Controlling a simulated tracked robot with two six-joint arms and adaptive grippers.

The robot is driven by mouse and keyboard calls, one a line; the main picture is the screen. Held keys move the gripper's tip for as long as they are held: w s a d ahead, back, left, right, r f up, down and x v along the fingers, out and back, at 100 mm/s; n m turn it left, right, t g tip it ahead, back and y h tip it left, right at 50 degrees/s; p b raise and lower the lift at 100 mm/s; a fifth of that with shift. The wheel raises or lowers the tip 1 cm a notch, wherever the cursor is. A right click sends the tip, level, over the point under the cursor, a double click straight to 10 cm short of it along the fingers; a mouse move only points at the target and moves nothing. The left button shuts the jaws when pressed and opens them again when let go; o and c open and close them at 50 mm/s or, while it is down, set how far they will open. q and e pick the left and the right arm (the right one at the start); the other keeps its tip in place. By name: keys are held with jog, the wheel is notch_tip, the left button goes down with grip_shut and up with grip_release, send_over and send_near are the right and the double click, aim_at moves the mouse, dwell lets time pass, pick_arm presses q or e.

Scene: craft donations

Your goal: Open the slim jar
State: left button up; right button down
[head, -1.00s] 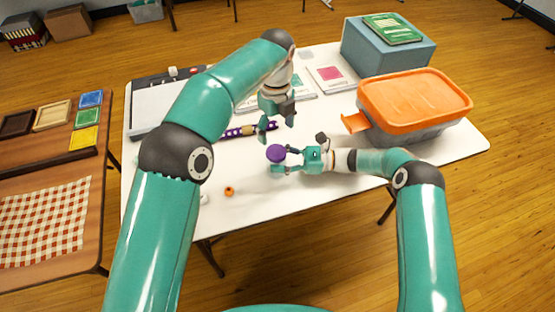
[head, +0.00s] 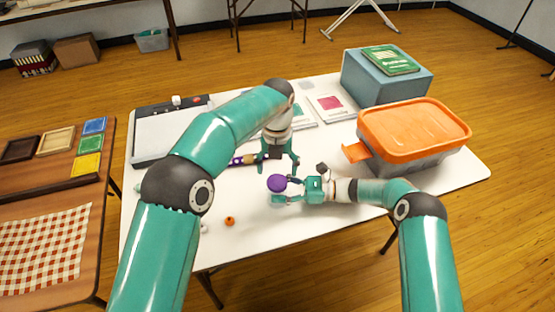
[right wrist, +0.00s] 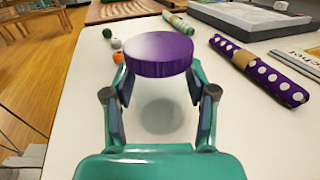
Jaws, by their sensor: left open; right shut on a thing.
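The slim jar has a purple lid (head: 277,183) and a clear body, whose see-through wall shows below the lid in the right wrist view (right wrist: 163,108). It stands upright over the white table. My right gripper (head: 285,191) is shut around the jar's body from the right, with its fingers on both sides below the lid. My left gripper (head: 280,169) is open and points down from above, just behind the lid in the head view. A gap to the lid seems to remain, but its size is hard to tell. The left gripper is out of the right wrist view.
A purple dotted roll (right wrist: 262,75) lies behind the jar. An orange bead (head: 229,221) lies at the front left, with white and green beads near it. An orange-lidded bin (head: 415,122) and a blue box (head: 386,82) stand at the right. The front of the table is mostly clear.

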aim_at(277, 181)
pick_arm(q)
jog(key=shift+f, duration=2.35)
